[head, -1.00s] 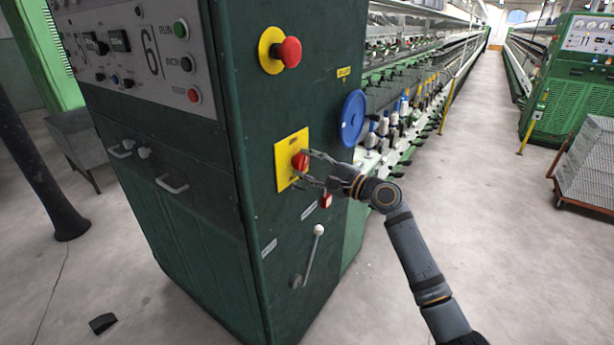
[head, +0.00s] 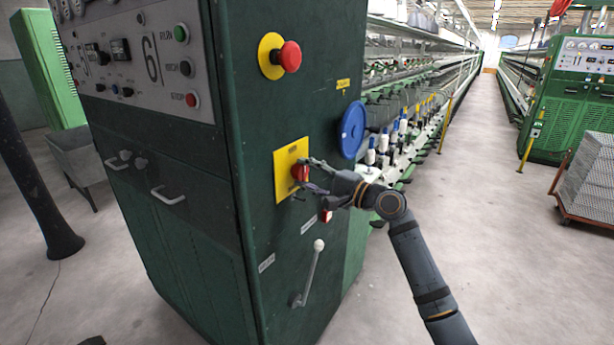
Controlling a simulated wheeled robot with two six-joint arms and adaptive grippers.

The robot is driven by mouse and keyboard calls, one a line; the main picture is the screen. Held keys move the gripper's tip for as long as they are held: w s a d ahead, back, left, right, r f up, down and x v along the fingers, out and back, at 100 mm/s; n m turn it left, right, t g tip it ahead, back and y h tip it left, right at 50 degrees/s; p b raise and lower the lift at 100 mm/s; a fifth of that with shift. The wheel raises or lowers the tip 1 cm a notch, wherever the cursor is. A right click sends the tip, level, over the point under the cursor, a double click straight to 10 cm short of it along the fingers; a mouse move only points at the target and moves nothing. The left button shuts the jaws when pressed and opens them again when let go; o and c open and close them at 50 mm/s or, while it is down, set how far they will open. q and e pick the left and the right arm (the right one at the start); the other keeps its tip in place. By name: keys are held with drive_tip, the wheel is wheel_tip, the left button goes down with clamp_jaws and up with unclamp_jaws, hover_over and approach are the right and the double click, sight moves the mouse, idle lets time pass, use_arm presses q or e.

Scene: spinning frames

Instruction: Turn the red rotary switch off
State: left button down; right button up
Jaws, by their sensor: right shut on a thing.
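The red rotary switch (head: 301,172) sits on a yellow plate (head: 285,165) on the side of the green machine cabinet. My right gripper (head: 307,173) is at the switch, with its fingers around the red knob and shut on it. The fingers cover part of the knob, so its exact angle is hard to read. My left gripper is not in the head view.
A red mushroom button (head: 290,57) on a yellow disc is above the plate. A blue wheel (head: 353,130) stands out to the right, close to my right arm. A white-knobbed lever (head: 313,268) is below. The aisle floor (head: 475,215) at right is clear.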

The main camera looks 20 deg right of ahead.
drive_tip(key=o, duration=1.1)
drive_tip(key=shift+o, duration=0.2)
drive_tip(key=shift+d, duration=0.1)
drive_tip(key=v, duration=0.7)
drive_tip(key=shift+s, duration=0.2)
drive_tip(key=shift+d, duration=0.1)
drive_tip(key=shift+f, duration=0.1)
